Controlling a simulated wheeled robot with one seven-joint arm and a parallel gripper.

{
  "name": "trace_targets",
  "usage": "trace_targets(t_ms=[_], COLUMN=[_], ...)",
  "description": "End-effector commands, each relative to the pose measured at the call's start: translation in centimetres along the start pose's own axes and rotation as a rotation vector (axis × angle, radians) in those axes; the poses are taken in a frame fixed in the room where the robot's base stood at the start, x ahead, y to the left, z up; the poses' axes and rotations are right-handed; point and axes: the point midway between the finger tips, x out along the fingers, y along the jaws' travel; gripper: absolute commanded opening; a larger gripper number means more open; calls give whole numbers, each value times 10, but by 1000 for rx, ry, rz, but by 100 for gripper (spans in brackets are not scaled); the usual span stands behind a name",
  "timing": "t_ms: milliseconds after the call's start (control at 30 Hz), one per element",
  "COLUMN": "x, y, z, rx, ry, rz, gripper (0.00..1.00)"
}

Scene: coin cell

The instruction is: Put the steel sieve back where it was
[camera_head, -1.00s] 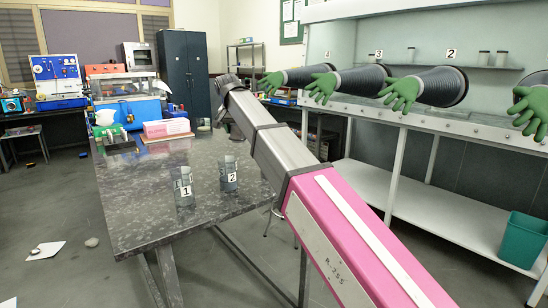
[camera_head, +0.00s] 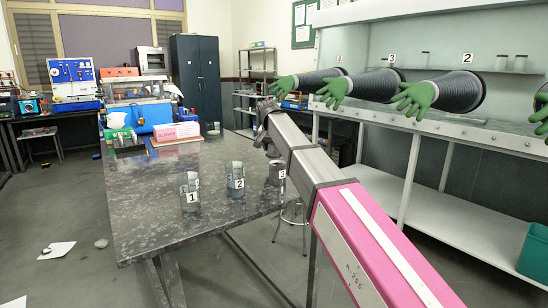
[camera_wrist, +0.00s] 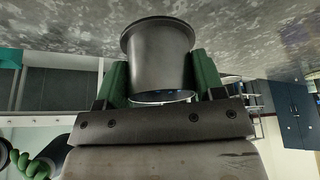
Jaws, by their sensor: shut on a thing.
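The steel sieve (camera_wrist: 158,55) is a dark grey, round, cup-like piece with a flared rim. It fills the upper middle of the wrist view. My gripper (camera_wrist: 160,75) is shut on its sides, with one green finger on each side. The wrist picture is upside down, and the flared end points toward the speckled tabletop. In the head view a grey cylinder with label 3 (camera_head: 275,172) shows below my wrist, at the table's right edge. Whether the sieve touches the table cannot be told.
Cylinders labelled 1 (camera_head: 190,192) and 2 (camera_head: 236,181) stand to the left on the dark speckled table (camera_head: 150,235). A pink box (camera_head: 176,133) and a blue machine (camera_head: 140,112) are farther back. A glovebox with green gloves (camera_head: 415,97) stands at right. The table's front left is clear.

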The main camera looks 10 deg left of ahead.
Motion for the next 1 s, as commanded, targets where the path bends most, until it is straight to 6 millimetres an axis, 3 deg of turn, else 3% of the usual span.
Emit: trace_targets(t_ms=[400,800,833,900,1000], x=[36,40,40,40,40], y=[1,0,0,0,0], z=[15,16,16,16,16], rx=[0,0,0,0,0], ry=[-1,0,0,0,0], rz=[0,0,0,0,0], gripper=[34,34,69,88,88])
